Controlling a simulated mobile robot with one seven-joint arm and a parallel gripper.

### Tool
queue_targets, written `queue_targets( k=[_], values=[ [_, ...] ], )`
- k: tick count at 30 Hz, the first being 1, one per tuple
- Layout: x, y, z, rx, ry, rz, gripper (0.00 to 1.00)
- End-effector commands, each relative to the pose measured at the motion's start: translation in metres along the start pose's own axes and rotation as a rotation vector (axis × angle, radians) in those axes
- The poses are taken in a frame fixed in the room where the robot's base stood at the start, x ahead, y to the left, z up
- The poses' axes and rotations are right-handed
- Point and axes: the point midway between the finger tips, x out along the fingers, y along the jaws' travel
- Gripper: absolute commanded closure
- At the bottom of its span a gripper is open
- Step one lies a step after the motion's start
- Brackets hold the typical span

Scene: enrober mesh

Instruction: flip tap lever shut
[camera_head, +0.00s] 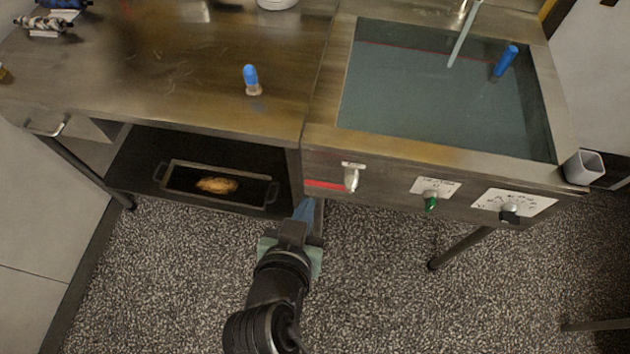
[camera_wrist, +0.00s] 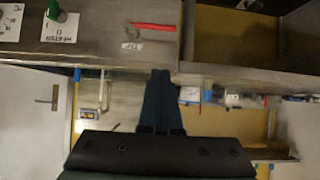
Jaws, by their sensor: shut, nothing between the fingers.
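The tap's red lever (camera_head: 325,184) lies horizontal on the front panel of the sink unit, pointing left from a pale metal tap body (camera_head: 351,178). In the wrist view the red lever (camera_wrist: 153,26) shows near the top, beside a small label (camera_wrist: 131,46). My gripper (camera_head: 306,206) is shut and empty, its blue fingers pointing up just below the lever's free end in the head view. In the wrist view the closed fingertips (camera_wrist: 161,76) sit below the lever with a visible gap. Depth between them is hard to tell.
A green knob (camera_head: 431,203) and a black knob (camera_head: 509,215) are on the same panel, right of the tap. The sink basin (camera_head: 576,150) holds a blue-handled tool (camera_head: 505,60). A tray (camera_head: 170,186) sits on the left lower shelf. The floor in front is clear.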

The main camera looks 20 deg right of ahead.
Motion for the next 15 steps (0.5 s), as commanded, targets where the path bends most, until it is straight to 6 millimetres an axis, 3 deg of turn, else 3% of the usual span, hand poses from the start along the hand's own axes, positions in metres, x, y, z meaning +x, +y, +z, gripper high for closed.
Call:
queue_targets(
  k=[7, 15],
  values=[
    [0.015, 0.000, 0.000, -0.001, 0.000, 0.000, 1.00],
    [0.069, 0.000, -0.001, 0.001, 0.001, 0.001, 1.00]
  ],
)
